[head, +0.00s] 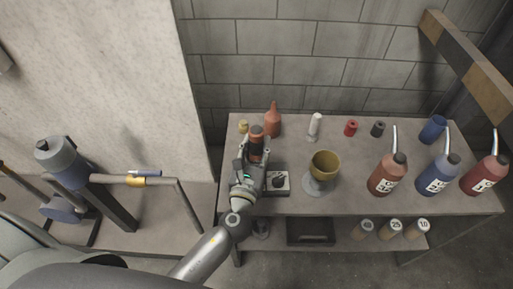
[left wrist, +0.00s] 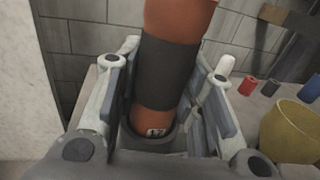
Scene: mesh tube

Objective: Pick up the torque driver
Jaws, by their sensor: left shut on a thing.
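The torque driver (head: 257,144), an orange-red cylinder with a dark band, stands roughly upright near the back left of the workbench in the head view. My left gripper (head: 253,157) is shut around it. In the left wrist view the torque driver (left wrist: 168,72) rises between the two fingers, slightly tilted, with a small number label low on its body. Its lower end sits by a dark round rim, and its top is out of that frame. I cannot tell whether it touches the bench. My right gripper is not in view.
On the workbench (head: 345,203), an orange bottle (head: 273,123) stands just behind the driver. A small box with a dark knob (head: 278,182) and a yellow bowl (head: 325,165) are to the right. Several spouted bottles stand farther right. A block wall is behind.

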